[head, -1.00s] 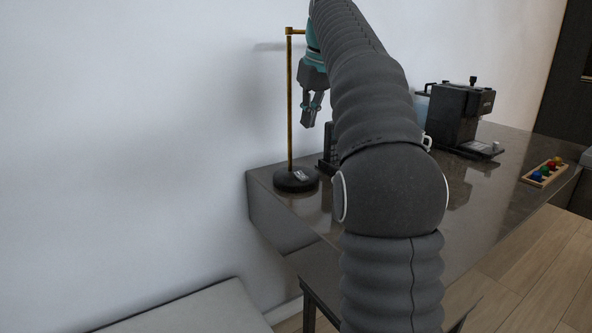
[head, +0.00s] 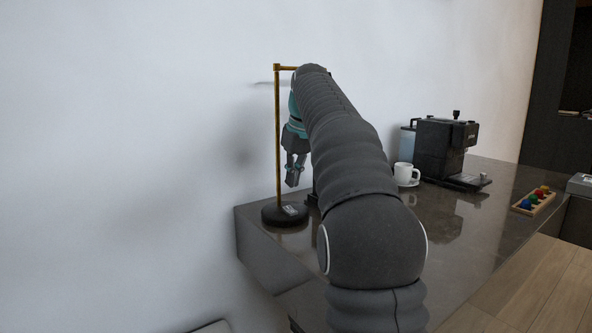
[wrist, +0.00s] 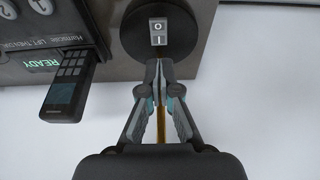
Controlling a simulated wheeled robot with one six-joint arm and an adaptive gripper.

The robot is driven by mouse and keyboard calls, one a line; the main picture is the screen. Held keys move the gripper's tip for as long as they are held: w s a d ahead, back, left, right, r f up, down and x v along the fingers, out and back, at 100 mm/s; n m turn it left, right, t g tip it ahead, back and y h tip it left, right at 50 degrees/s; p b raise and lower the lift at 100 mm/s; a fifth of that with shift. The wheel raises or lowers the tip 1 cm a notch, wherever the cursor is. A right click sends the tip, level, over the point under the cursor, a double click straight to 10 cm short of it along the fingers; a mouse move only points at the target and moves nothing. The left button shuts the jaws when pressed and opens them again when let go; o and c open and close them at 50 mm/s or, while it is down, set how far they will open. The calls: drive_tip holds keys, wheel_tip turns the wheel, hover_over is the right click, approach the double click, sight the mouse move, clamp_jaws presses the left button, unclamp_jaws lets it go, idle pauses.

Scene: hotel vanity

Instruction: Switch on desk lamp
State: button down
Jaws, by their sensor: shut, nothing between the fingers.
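The desk lamp has a thin brass pole (head: 278,140) and a round black base (head: 284,214) on the left end of the counter. Its upper arm runs right, behind my arm, and the shade is hidden. A light rocker switch marked O and I (wrist: 158,31) sits on top of the base, which also shows in the wrist view (wrist: 184,40). My gripper (head: 293,184) points down above the base, just right of the pole. In the wrist view my gripper (wrist: 158,64) is shut and empty, its tips close to the switch in the picture; contact cannot be told.
A black phone-like handset (wrist: 70,86) lies left of the base, beside a dark device with a READY display (wrist: 40,62). A wall is close behind.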

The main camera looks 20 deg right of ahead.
sight(291, 211)
drive_tip(key=b+x, duration=0.2)
drive_tip(key=x, duration=0.4)
drive_tip(key=shift+a+f, duration=0.1)
drive_tip(key=shift+f, duration=0.25)
drive_tip(key=shift+w+r+p, duration=0.1)
drive_tip(key=shift+p, duration=0.35)
drive_tip(key=shift+w+r+g+p, duration=0.15)
drive_tip(key=shift+g+p, duration=0.25)
drive_tip(key=shift+p, duration=0.85)
drive_tip(key=shift+f+p, duration=0.35)
drive_tip(key=shift+p, duration=0.05)
drive_tip(key=shift+f+b, duration=0.3)
drive_tip(key=shift+b, duration=0.1)
drive_tip(key=shift+s, duration=0.8)
drive_tip(key=shift+d, duration=0.2)
